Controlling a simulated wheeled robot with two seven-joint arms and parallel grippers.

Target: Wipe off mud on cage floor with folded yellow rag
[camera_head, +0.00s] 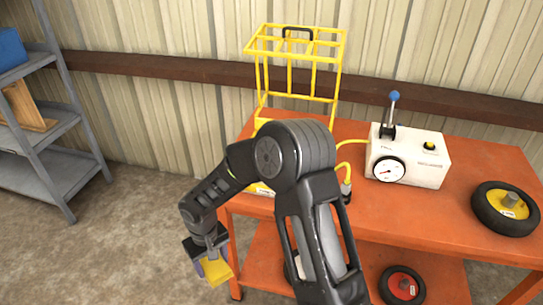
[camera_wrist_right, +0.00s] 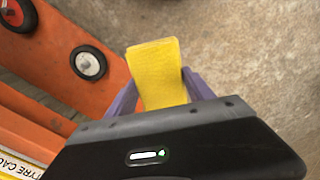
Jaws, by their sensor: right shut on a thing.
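The folded yellow rag (camera_head: 217,270) is held by my right gripper (camera_head: 208,266), low and to the left of the orange table, over the concrete floor. In the right wrist view the rag (camera_wrist_right: 158,72) sticks out between the two purple fingers of the gripper (camera_wrist_right: 160,92), which are shut on it. The yellow cage (camera_head: 299,50) stands on the table's left part, with a black handle on its top. My right arm hides most of the cage's lower part and its floor, so no mud shows. My left gripper is not in view.
The orange table (camera_head: 460,215) carries a white gauge box (camera_head: 425,160) with a blue-knobbed lever and a black wheel (camera_head: 506,208). A yellow hose runs from the box. A red-hubbed wheel (camera_head: 402,286) is on the lower shelf. A grey rack (camera_head: 60,150) stands left; floor between is clear.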

